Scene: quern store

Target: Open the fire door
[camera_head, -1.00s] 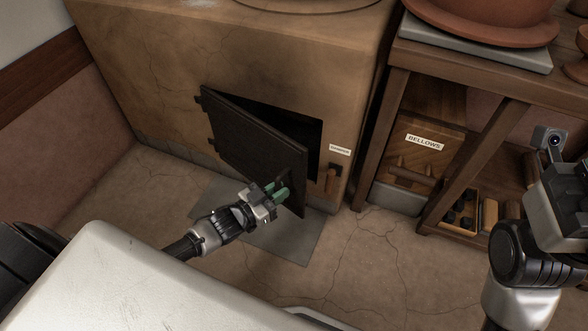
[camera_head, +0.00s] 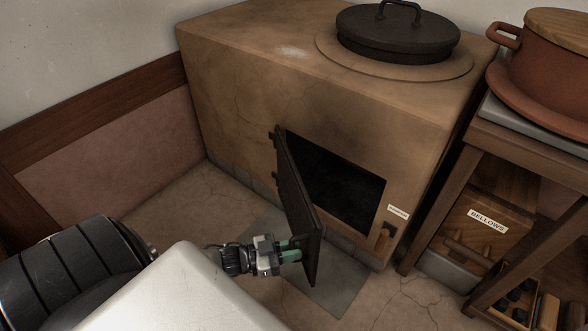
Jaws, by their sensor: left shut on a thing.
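The dark fire door (camera_head: 298,201) is hinged on its left side to the front of the tan clay stove. It stands swung well out, and the dark firebox opening (camera_head: 340,188) shows behind it. My left gripper (camera_head: 294,249) is at the door's free edge, low down, with its green fingers shut on the door's handle. The handle itself is mostly hidden by the fingers. My right gripper is outside the picture.
A wooden shelf with a bellows box (camera_head: 487,222) stands at the right. A grey floor plate (camera_head: 335,292) lies below the door.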

